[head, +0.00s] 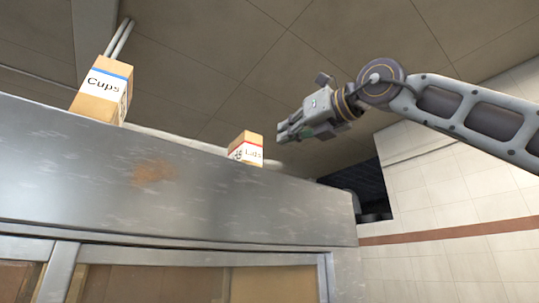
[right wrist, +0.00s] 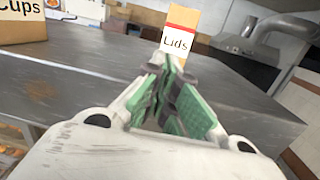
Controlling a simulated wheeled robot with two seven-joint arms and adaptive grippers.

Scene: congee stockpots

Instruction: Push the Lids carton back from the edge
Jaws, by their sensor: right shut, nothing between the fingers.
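The Lids carton (head: 246,149) is a small cardboard box with a white label and red stripe. It stands on top of the metal cabinet near the front edge, in the right half of the cabinet top. In the right wrist view the Lids carton (right wrist: 180,36) stands upright just beyond the fingertips, its lower part partly hidden by them. My right gripper (head: 284,132) is shut and empty, to the right of the carton in the head view. Its green-padded fingers (right wrist: 165,75) point toward the carton; I cannot tell if they touch. My left gripper is not in view.
A larger Cups carton (head: 103,92) stands on the cabinet top to the left; it also shows in the right wrist view (right wrist: 22,28). The metal cabinet (head: 200,200) has a clear top between the cartons. Metal ducting (right wrist: 250,60) rises behind at the right.

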